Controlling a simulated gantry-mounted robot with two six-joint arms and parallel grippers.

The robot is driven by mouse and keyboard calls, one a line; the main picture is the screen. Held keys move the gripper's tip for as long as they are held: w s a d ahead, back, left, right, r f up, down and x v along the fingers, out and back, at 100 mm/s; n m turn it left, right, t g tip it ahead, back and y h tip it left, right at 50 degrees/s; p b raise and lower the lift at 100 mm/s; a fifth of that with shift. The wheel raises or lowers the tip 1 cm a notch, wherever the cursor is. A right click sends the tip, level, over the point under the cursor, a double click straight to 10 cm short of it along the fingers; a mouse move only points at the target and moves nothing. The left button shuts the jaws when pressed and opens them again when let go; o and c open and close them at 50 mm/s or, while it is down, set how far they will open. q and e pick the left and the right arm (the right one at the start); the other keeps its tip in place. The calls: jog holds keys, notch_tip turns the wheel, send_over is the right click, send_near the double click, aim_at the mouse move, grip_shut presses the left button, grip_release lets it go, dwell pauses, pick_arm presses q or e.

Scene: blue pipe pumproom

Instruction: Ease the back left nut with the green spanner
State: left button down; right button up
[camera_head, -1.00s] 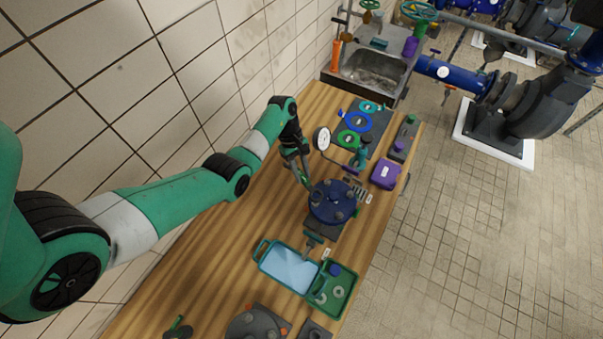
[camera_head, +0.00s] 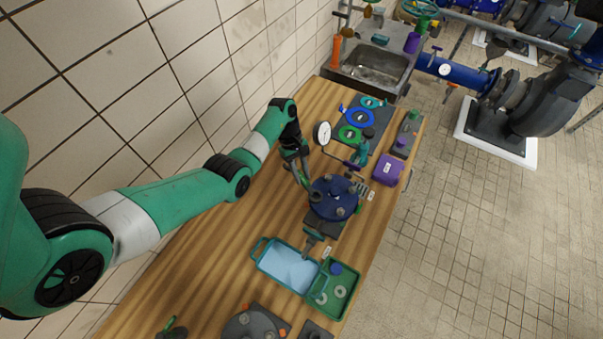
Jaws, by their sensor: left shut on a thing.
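A round blue flanged cover (camera_head: 333,200) with several grey nuts around its top sits on a dark grey base on the wooden bench. My left gripper (camera_head: 299,172) reaches in from the left, pointing down at the back left edge of the cover. It is shut on the slim green spanner (camera_head: 305,182), which is mostly hidden by the fingers. The spanner's end is close to the cover's back left nut; whether it sits around the nut is too small to tell. My right gripper is not in view.
A teal tray (camera_head: 287,268) and a green parts tray (camera_head: 334,288) lie in front. A purple case (camera_head: 388,169) is to the right. The bench (camera_head: 215,258) left of the trays is clear.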

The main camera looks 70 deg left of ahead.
pick_arm(q)
jog(key=shift+f+b, duration=0.5)
jog(key=shift+f, duration=0.2)
jog(key=shift+f, duration=0.1)
jog(key=shift+s+r+p, duration=0.15)
jog(key=shift+r+p, duration=0.1)
jog(key=shift+p, duration=0.45)
jog(key=s+d+n+t+y+p, duration=0.3)
jog(key=s+d+n+p, duration=0.2)
jog(key=n+p, duration=0.5)
jog(key=shift+s+d+f+n+t+y, duration=0.35)
jog(key=shift+d+n, duration=0.5)
jog(key=shift+n, duration=1.05)
